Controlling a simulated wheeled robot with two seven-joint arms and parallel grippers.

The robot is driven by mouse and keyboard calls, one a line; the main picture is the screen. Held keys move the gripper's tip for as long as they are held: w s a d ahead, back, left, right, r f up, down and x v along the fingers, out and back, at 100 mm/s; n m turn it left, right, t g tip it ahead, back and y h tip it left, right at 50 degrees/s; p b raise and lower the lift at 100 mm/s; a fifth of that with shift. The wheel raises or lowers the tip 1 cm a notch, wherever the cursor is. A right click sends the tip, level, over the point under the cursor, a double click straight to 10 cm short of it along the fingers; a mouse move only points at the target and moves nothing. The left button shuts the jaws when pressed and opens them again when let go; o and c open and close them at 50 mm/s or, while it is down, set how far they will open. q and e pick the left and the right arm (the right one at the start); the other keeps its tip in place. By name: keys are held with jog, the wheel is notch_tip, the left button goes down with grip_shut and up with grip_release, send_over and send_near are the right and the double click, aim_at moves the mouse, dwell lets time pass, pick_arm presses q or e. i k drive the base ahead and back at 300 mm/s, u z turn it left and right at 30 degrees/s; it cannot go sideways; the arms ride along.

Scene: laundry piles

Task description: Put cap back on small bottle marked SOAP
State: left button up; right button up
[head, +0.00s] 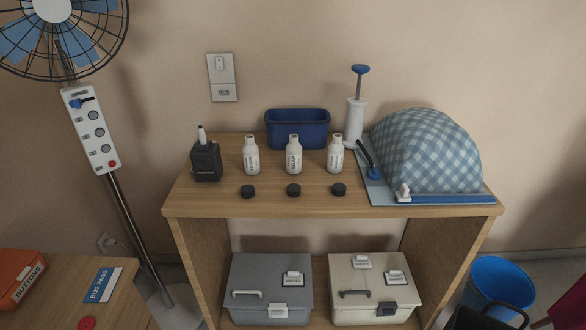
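Three small white bottles stand upright and uncapped in a row on the wooden shelf top. The middle one (294,156) reads SOAP. The left bottle (251,156) and the right bottle (336,156) carry labels too small to read surely. A black cap lies on the wood in front of each bottle: the left cap (247,191), the middle cap (293,190) in front of the SOAP bottle, and the right cap (339,189). Neither of my grippers shows in the head view.
A blue bin (297,115) and white pump (355,118) stand behind the bottles. A black holder (206,160) is left, a checked cloth dome (428,151) on a blue board right. The shelf's front strip (300,208) is clear. A fan (60,35) stands left.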

aim_at(294, 148)
jog(key=i, duration=0.95)
jog(key=z, duration=0.55)
